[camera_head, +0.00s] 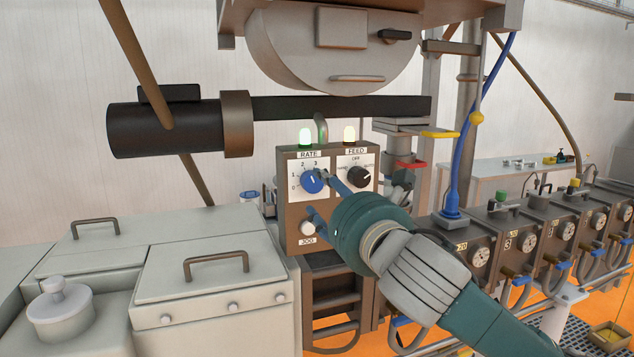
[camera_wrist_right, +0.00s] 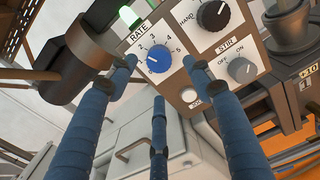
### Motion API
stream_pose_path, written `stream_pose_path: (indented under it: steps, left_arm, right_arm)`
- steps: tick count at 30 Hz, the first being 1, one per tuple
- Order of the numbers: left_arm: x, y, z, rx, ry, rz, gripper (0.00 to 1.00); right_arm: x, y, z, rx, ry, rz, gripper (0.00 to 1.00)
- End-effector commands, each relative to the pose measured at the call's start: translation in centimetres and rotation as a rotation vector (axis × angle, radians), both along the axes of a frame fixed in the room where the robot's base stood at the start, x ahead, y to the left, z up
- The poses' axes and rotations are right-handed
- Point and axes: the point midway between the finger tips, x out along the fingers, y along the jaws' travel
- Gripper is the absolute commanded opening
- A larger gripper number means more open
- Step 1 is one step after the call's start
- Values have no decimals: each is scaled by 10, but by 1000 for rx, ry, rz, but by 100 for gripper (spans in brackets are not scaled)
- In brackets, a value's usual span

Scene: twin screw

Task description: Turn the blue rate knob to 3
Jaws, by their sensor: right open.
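The blue rate knob (camera_head: 312,181) sits on the white RATE dial of the brown control panel (camera_head: 291,228). Its dial shows numbers around it, with 2 and 3 at the top. In the right wrist view the knob (camera_wrist_right: 158,59) appears between my fingertips, its pointer too small to read surely. My right gripper (camera_head: 318,194) is open in front of the panel. In the wrist view its blue fingers are spread, one left of the knob, one right and one below. I cannot tell whether any finger touches it. My left gripper is out of view.
A black feed knob (camera_head: 358,177) sits just right of the rate knob, and a white JOG button (camera_head: 307,228) below. A green lamp (camera_head: 306,136) is lit above RATE. The wrist view also shows a grey STIR knob (camera_wrist_right: 242,70). Grey lidded boxes (camera_head: 212,265) stand left.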

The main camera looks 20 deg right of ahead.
Motion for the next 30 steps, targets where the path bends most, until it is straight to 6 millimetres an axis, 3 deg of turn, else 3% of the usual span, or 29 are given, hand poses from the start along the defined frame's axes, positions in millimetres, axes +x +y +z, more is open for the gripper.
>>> stream_pose_path:
  steps: [3,9,14,22,23,27,30]
  left_arm:
    - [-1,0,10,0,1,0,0]
    - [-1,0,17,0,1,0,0]
    - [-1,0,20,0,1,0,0]
    - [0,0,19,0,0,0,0]
    - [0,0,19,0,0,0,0]
    - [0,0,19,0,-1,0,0]
    - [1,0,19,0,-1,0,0]
  right_arm:
    - [25,1,2,4,3,0,51]
    - [54,2,1,3,2,-1,51]
    - [65,3,0,3,1,1,51]
    - [66,3,0,2,0,2,51]
    - [66,3,0,2,0,2,49]
    - [66,3,0,2,0,1,21]
    - [66,3,0,2,0,1,6]
